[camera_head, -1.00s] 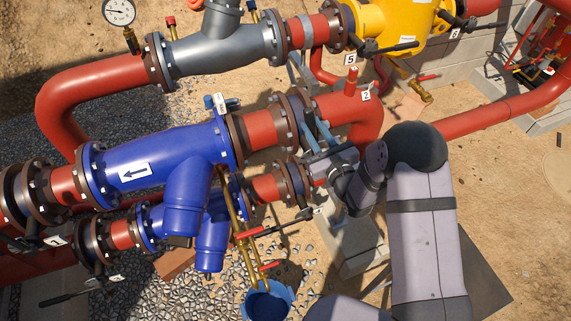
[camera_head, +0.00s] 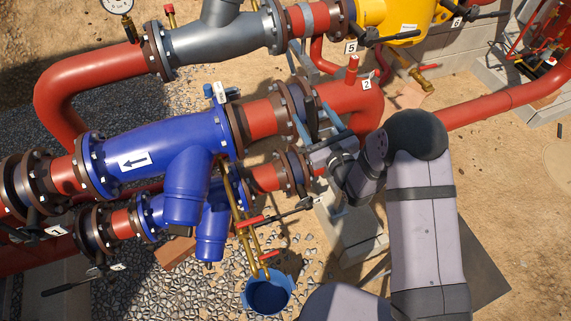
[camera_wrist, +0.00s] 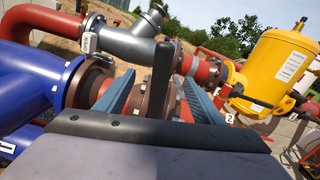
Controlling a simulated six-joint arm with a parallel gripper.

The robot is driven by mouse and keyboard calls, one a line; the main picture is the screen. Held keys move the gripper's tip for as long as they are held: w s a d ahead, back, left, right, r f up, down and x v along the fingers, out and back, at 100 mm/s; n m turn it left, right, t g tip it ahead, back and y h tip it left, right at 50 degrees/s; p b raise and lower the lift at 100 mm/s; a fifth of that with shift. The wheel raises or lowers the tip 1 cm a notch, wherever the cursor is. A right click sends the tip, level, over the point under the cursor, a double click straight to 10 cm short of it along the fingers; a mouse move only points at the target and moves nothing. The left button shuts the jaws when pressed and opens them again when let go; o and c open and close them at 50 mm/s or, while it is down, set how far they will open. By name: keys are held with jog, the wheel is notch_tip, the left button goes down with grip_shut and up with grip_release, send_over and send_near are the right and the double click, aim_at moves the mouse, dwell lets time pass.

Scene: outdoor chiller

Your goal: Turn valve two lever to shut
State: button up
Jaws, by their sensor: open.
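My gripper (camera_wrist: 160,92) is open in the wrist view, its two blue-grey fingers spread apart. A dark lever (camera_wrist: 161,75) stands upright in the picture between the fingers, with a gap visible on each side. It is in front of the brown flanges of the pipe beside the number 2 tag (camera_wrist: 230,118). In the head view, the number 2 tag (camera_head: 367,85) sits on the red bend right of the flanged valve (camera_head: 292,108). My gripper (camera_head: 318,124) is at this valve there, and the lever is hard to make out behind the fingers and wrist.
A blue pipe body (camera_head: 150,148) lies left of the valve. The grey strainer (camera_head: 222,48) and yellow vessel (camera_head: 400,18) are behind. A lower valve's black lever (camera_head: 290,209), brass pipes and a blue bucket (camera_head: 267,292) are below.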

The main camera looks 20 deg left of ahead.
jog(key=v, duration=0.7)
dwell(0.4)
jog(key=shift+s+d, duration=0.1)
jog(key=b+v, duration=0.3)
jog(key=v, duration=0.4)
dwell(0.3)
